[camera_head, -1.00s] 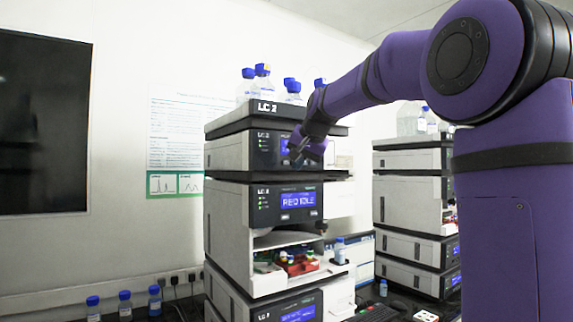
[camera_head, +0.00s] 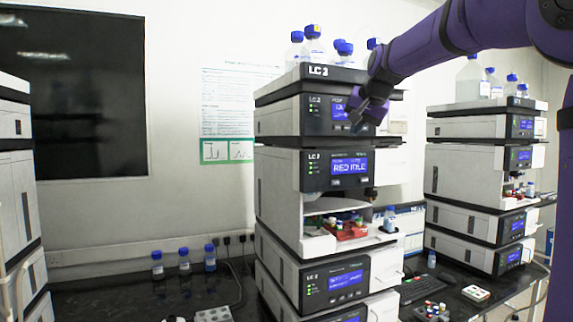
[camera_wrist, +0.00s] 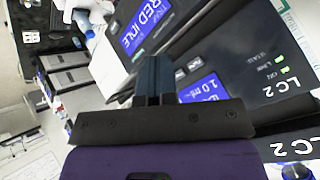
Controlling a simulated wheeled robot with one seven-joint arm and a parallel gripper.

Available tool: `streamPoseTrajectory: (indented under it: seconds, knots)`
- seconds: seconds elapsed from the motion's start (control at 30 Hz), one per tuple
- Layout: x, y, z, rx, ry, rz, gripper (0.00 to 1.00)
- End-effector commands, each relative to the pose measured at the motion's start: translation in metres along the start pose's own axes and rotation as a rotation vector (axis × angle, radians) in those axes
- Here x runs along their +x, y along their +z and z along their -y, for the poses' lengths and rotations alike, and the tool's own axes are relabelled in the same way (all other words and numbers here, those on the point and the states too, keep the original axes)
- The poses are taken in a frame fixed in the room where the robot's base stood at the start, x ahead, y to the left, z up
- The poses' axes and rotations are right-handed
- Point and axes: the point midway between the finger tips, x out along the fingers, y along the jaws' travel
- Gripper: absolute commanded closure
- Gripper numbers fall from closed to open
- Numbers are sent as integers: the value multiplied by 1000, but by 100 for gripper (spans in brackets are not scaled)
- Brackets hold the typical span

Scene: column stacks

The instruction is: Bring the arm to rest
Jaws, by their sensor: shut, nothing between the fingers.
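My purple arm reaches in from the upper right in the head view. My gripper (camera_head: 366,112) is in front of the upper modules of the LC 2 stack (camera_head: 281,172), near a blue screen. In the wrist view, my gripper's fingers (camera_wrist: 154,72) are together with nothing between them. Beyond them, the "RED IDLE" screen (camera_wrist: 145,22) and the LC 2 front panel appear tilted. I cannot tell whether the gripper touches the stack.
An open compartment holds a red rack (camera_head: 346,230) of vials. Blue-capped bottles (camera_head: 315,45) stand on top of the stack. Another stack (camera_head: 470,190) is at right, one at the left edge (camera_head: 14,180). Small bottles (camera_head: 184,260) stand on the dark bench.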

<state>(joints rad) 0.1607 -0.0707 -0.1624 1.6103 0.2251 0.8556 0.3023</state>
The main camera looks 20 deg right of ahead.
Motion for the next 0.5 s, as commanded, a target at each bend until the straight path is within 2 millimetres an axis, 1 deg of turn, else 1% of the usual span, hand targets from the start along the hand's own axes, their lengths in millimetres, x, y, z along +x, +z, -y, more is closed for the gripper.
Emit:
streamPoseTrajectory:
  seconds: [0.1, 0.17, 0.27, 0.37, 0.4, 0.47, 0.5]
  knots:
    - [0, 1, 0, -2, 0, 1, 100]
    - [-2, 6, 0, -9, 0, 6, 100]
    - [-10, 28, -2, -40, -1, 26, 100]
    - [-23, 66, -7, -99, 0, 61, 100]
    - [-28, 85, -10, -130, 1, 77, 100]
    - [-35, 114, -16, -177, 4, 103, 100]
    - [-40, 134, -21, -211, 6, 120, 100]
